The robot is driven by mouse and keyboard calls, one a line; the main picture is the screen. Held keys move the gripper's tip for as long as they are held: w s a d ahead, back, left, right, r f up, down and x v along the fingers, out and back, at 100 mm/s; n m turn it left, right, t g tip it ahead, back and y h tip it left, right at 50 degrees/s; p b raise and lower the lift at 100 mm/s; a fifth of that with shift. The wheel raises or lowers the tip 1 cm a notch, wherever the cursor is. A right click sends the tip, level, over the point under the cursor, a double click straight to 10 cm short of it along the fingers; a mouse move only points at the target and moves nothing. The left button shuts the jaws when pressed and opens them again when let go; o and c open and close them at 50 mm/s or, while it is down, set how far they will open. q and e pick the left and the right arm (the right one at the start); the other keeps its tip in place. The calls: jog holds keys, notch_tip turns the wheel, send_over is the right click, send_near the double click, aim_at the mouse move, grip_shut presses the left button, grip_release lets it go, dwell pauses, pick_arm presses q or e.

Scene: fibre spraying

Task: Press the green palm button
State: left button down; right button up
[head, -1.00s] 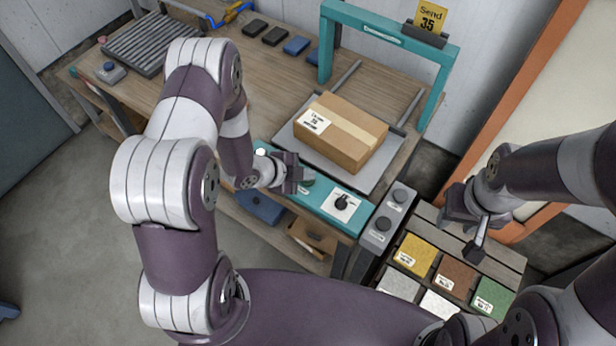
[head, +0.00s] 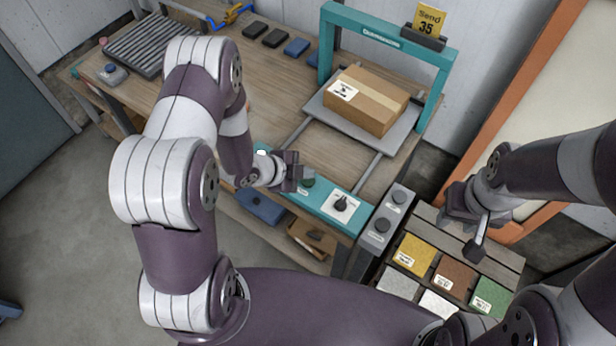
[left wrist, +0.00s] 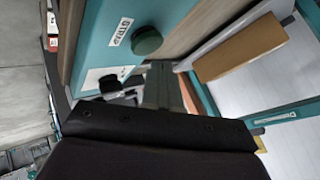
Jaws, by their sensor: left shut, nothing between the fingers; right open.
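The green palm button (head: 308,181) sits on the teal control strip (head: 326,203) along the bench's front edge, partly hidden by my left gripper in the head view. It also shows as a dark green round knob in the left wrist view (left wrist: 147,41), beside a label. My left gripper (head: 296,172) is shut and empty, just left of the button and above the strip; the left wrist view shows its fingers apart from the button in the picture. My right gripper (head: 474,228) is open over the slatted stand at the right.
A cardboard box (head: 366,100) rests on a grey sliding plate (head: 402,138) under the teal arch (head: 440,80) with a "Send 35" sign (head: 429,19). A black rotary knob (head: 340,203) is right of the button. A grey two-button box (head: 380,236) stands beside colour sample tiles (head: 416,255).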

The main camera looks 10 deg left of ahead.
aim_at(305, 182)
pick_arm(q)
notch_tip(305, 182, up, 5)
jog(key=p, duration=0.4)
dwell(2.0)
